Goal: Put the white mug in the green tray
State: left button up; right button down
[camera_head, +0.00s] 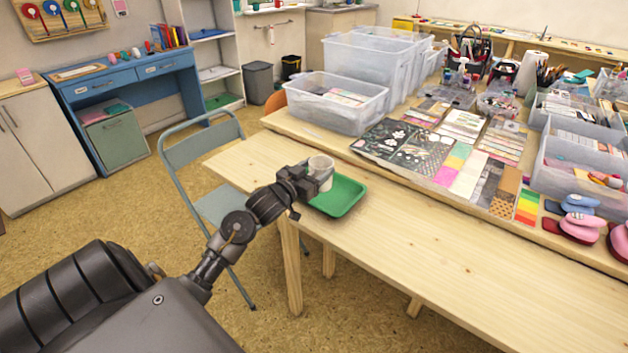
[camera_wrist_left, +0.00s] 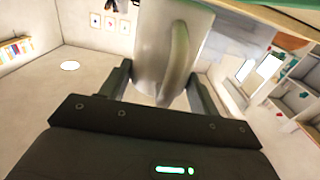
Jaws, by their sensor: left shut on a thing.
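The white mug (camera_head: 321,170) is at the end of my left arm in the head view, above the back left part of the green tray (camera_head: 343,195). My left gripper (camera_head: 311,182) is shut on the mug. In the left wrist view the mug (camera_wrist_left: 154,52) stands between the two fingers of my left gripper (camera_wrist_left: 160,85), with its handle toward the camera. The green tray lies on the near wooden table; the mug and gripper hide part of it. I cannot tell whether the mug touches the tray. My right gripper is not in view.
The near wooden table (camera_head: 450,262) is clear to the right of the tray. Behind it are card sheets (camera_head: 400,147), a clear plastic bin (camera_head: 336,104) and pink and blue punches (camera_head: 578,222). A folding chair (camera_head: 205,160) stands at the table's left.

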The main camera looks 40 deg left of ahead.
pick_arm(q)
jog(key=shift+w+a+f, duration=0.1)
jog(key=shift+a+f, duration=0.1)
jog(key=shift+f, duration=0.05)
notch_tip(320, 180, down, 3)
jog(key=shift+a+f, duration=0.1)
jog(key=shift+a, duration=0.05)
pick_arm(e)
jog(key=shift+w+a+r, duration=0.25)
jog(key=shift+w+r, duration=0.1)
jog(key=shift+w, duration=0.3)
pick_arm(q)
jog(key=shift+f, duration=0.1)
jog(key=shift+f, duration=0.15)
jog(key=o, duration=0.8)
jog(key=shift+f, duration=0.1)
jog(key=o, duration=0.4)
jog(key=shift+c, duration=0.2)
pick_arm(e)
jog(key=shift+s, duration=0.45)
